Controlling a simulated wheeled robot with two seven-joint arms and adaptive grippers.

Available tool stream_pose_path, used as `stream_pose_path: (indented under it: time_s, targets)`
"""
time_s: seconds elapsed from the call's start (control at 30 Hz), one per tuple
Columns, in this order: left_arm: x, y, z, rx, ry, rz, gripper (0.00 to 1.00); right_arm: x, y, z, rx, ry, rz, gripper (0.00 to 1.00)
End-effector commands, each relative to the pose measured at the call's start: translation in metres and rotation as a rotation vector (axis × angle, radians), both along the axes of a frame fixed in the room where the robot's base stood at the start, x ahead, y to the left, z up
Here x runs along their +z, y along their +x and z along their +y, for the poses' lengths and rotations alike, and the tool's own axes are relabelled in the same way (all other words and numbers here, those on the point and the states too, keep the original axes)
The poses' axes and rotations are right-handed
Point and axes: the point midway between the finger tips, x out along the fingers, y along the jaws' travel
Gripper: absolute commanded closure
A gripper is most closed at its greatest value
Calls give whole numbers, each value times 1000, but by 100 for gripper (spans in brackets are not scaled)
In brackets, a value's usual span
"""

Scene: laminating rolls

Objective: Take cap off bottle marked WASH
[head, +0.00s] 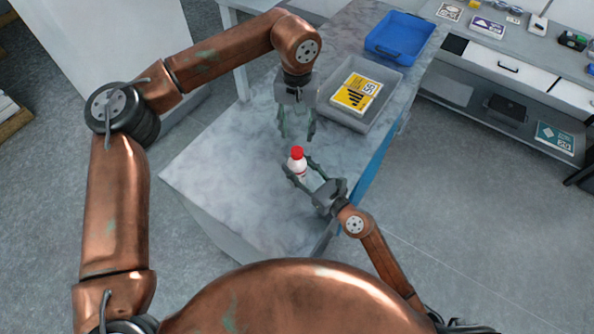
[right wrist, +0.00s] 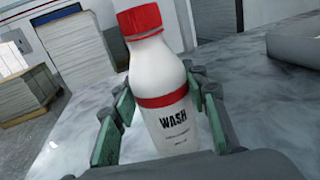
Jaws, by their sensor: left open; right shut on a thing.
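The bottle (head: 298,163) is white with a red cap (head: 296,152) and is upright at the marble table. In the right wrist view the bottle (right wrist: 166,100) shows the word WASH below a red band, and the red cap (right wrist: 138,20) sits on its neck. My right gripper (head: 303,168) is shut on the bottle's body, with green-padded fingers on both sides; these fingers also show in the right wrist view (right wrist: 165,112). My left gripper (head: 297,134) is open and empty, pointing down a little beyond the cap and apart from it. Whether the bottle's base touches the table is hidden.
A grey tray (head: 325,112) holding a yellow-labelled pack (head: 356,94) stands behind my left gripper. A blue tray (head: 400,38) is at the table's far end. The marble table (head: 222,165) is clear to the left of the bottle.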

Motion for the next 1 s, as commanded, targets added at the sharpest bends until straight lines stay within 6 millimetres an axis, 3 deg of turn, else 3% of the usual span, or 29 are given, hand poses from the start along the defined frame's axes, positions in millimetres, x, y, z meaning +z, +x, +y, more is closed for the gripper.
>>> stream_pose_path:
  time_s: [0.37, 0.53, 0.8, 1.0]
  targets:
    - [0, 0, 0, 0, 0, 0, 60, 0, 0, 0, 0, 0, 0, 100]
    - [0, 0, 0, -37, 1, -1, 60, 0, 0, 0, 0, 0, 0, 100]
    - [0, 0, 0, -315, 3, -2, 60, 0, 0, 0, 0, 0, 0, 100]
    - [-10, 0, 0, -396, 1, 2, 60, 0, 0, 0, 0, 0, 0, 100]
